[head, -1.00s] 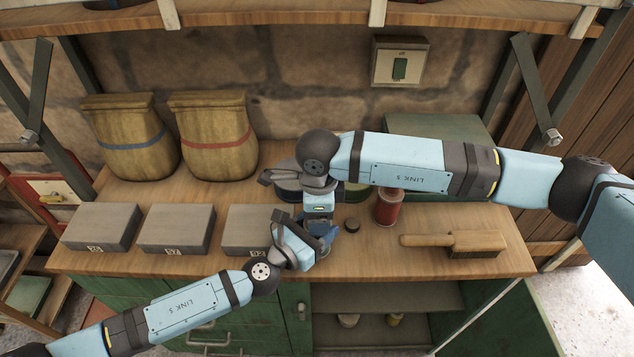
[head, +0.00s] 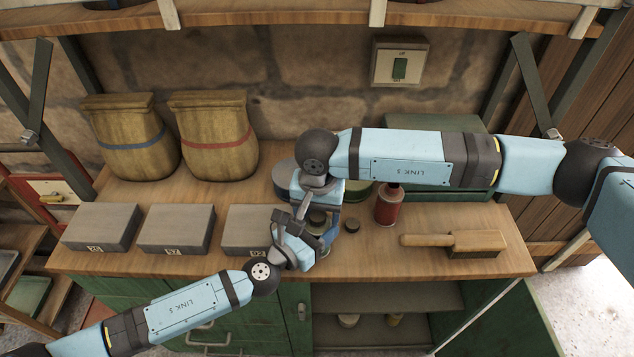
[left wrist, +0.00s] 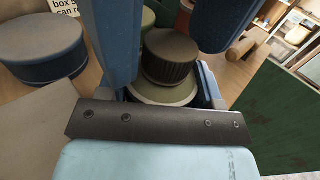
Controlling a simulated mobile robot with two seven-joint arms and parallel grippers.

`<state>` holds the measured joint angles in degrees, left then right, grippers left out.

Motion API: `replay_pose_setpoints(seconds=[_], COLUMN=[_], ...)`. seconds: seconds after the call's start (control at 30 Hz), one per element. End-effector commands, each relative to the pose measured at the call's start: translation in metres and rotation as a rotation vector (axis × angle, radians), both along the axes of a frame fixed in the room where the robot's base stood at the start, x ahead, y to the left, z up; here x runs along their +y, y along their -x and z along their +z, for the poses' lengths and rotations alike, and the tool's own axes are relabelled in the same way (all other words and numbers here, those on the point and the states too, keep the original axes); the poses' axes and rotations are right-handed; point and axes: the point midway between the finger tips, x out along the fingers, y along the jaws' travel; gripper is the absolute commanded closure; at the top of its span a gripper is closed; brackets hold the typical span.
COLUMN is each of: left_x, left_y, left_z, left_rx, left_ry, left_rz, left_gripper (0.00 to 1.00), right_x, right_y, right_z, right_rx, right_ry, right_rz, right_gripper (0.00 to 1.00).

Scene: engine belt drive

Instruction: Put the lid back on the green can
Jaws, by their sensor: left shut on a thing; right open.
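The green can (left wrist: 165,92) stands between the fingers of my left gripper (head: 318,240), which is shut on it. Only its pale green-grey top shows in the left wrist view; its body is mostly hidden. The dark ribbed lid (left wrist: 170,55) sits on top of the can, and it shows in the head view (head: 318,215). It looks level; whether it is fully seated I cannot tell. My right gripper (head: 325,210) is open just above the can, its blue fingers apart on either side of the lid.
A brush (head: 455,242) lies farther right. Grey boxes (head: 175,229) and two sacks (head: 213,138) are on the left. A blue tin (left wrist: 40,50) is close by.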

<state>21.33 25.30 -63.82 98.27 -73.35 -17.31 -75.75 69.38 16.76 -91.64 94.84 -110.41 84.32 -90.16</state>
Motion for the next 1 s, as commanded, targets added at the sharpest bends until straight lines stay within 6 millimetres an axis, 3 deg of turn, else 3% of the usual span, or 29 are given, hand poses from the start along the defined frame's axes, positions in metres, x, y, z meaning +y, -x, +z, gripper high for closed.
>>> replay_pose_setpoints(seconds=[0.43,0.7,1.0], left_x=[0.0,0.0,0.0], left_y=[0.0,0.0,0.0], left_z=[0.0,0.0,0.0], left_rx=[0.0,0.0,0.0], left_ry=[0.0,0.0,0.0], left_rz=[0.0,0.0,0.0], left_gripper=[1.0,1.0,1.0], right_x=[0.001,0.001,0.001], right_y=[-0.001,0.0,0.0], right_z=[0.005,0.056,0.079], right_rx=[-0.003,-0.003,-0.001], right_ry=[0.001,0.001,0.0], right_rz=[0.588,0.578,0.576], right_gripper=[0.33,0.33,0.33])
